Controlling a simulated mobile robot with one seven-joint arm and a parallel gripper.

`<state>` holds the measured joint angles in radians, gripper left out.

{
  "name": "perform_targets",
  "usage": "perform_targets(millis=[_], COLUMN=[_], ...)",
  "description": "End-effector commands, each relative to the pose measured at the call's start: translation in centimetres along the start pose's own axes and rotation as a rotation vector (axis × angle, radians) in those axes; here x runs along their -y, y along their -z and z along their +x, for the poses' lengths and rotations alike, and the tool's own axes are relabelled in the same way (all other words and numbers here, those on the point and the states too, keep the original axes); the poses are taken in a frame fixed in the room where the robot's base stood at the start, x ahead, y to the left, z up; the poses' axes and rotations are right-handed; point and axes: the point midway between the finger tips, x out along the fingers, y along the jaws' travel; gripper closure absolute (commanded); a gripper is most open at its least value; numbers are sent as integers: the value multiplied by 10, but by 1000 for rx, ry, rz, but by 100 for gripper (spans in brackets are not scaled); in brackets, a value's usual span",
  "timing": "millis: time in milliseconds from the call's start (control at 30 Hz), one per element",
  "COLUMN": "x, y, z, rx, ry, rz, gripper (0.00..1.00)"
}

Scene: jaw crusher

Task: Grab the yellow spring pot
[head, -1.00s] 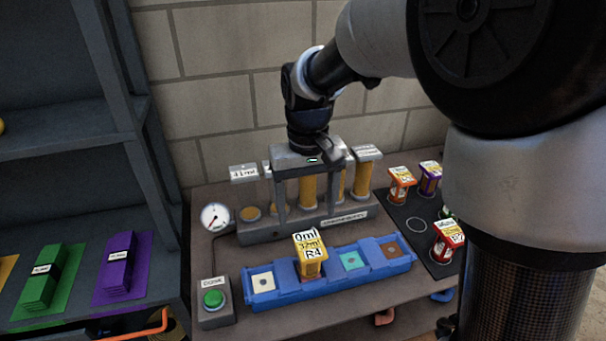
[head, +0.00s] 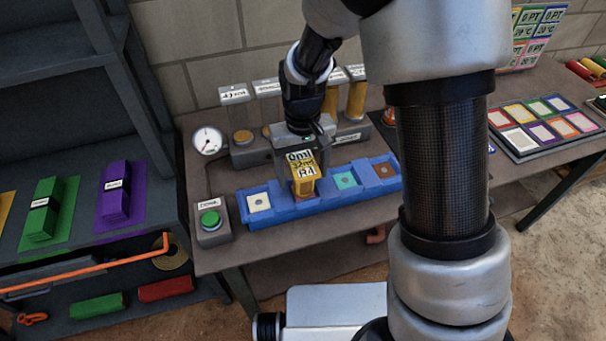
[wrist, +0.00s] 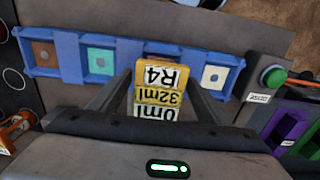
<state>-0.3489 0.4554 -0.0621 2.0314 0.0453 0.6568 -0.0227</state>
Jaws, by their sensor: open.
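The yellow spring pot (head: 304,179), labelled "0ml 32ml R4", stands in a slot of the blue tray (head: 258,219) on the bench. My gripper (head: 297,176) is over the pot, pointing down, with its fingers either side of it. In the wrist view the pot (wrist: 163,88) sits between the two open fingers (wrist: 160,105), with gaps visible at both sides. Whether a finger touches it, I cannot tell. The pot's lower part is hidden in the tray.
A green button box (head: 211,222) stands left of the tray, with a gauge (head: 207,140) behind it. A row of yellow tubes (head: 356,99) stands behind my gripper. Shelves (head: 60,120) are at the left. A rack of coloured squares (head: 545,125) lies at the right.

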Motion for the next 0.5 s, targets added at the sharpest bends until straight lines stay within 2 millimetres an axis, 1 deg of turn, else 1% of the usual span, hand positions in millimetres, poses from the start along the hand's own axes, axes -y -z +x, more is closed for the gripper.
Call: perform_targets(millis=[33, 100, 200, 433, 467, 500], x=[-3, -2, -2, -2, -2, -2], y=[0, 0, 0, 1, 1, 1], z=[9, 18, 26, 27, 27, 27], rx=[4, 2, 1, -2, -1, -1], ry=[0, 0, 0, 0, 0, 0], rz=[2, 0, -1, -1, -1, -1], gripper=[30, 30, 30, 30, 31, 38])
